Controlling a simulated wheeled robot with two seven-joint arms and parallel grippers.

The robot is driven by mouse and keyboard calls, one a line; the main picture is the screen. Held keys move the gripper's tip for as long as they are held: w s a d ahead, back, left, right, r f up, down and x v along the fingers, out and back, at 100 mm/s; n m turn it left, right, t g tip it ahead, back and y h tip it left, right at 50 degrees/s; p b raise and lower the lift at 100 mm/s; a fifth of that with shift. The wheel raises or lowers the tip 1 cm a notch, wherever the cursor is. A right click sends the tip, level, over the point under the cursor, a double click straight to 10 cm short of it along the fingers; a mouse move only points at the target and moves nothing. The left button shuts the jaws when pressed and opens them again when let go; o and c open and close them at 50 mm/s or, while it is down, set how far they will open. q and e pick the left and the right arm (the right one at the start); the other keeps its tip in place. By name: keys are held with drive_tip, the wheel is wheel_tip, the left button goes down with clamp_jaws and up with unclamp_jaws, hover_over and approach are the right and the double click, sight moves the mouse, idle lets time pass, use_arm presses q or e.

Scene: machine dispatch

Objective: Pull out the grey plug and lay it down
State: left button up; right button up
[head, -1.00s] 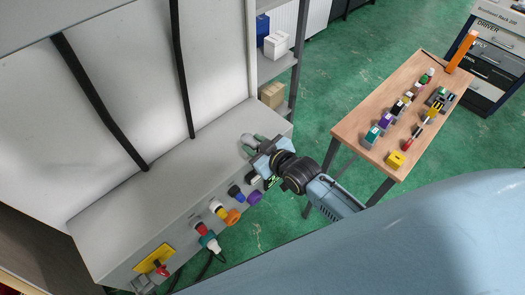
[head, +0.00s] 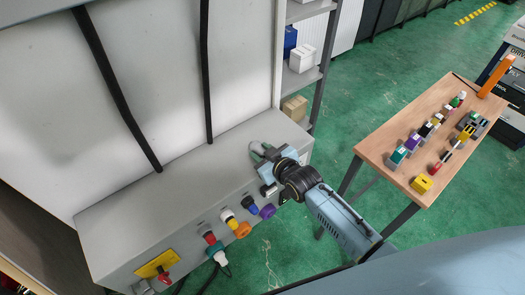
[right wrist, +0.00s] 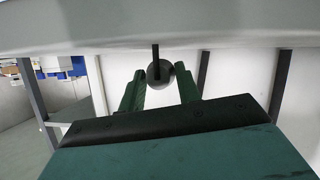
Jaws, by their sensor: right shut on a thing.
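My right gripper (head: 263,150) is at the right end of the grey console's (head: 190,172) top front edge. In the right wrist view its two green fingers (right wrist: 160,85) stand either side of a round grey end, which I take as the grey plug (right wrist: 158,73). The gripper is shut on it. My left gripper is not in view.
Along the console front are a red knob (head: 210,238), a teal-and-white plug (head: 217,255), an orange piece (head: 242,230), a blue one (head: 250,203) and a purple one (head: 267,211). A wooden table (head: 390,150) with several small parts stands at the right. Green floor lies between.

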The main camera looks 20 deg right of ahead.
drive_tip(key=shift+f+b, duration=0.45)
drive_tip(key=shift+f, duration=0.25)
idle(0.4)
drive_tip(key=o, duration=1.2)
drive_tip(key=p+v, duration=0.1)
drive_tip(key=v, duration=1.2)
drive_tip(key=shift+s+r+p, duration=0.15)
drive_tip(key=shift+p, duration=0.15)
